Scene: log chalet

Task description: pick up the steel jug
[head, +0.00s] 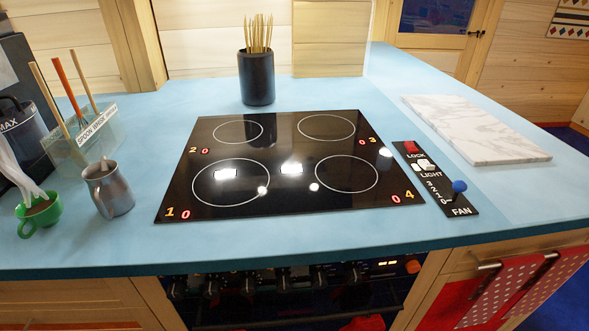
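The steel jug (110,190) stands upright on the blue countertop at the left, between a green cup and the black cooktop. It is grey metal with a rounded body and a narrower neck. Its open rim faces up. Nothing blocks the view of it. My gripper does not show in the head view.
A green cup (39,213) of brown drink, steaming, stands left of the jug. A clear spoon holder (92,137) stands behind it. The cooktop (280,163), dark skewer pot (257,78), switch panel (435,180) and marble board (476,128) lie right. Bare blue counter (130,235) lies in front.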

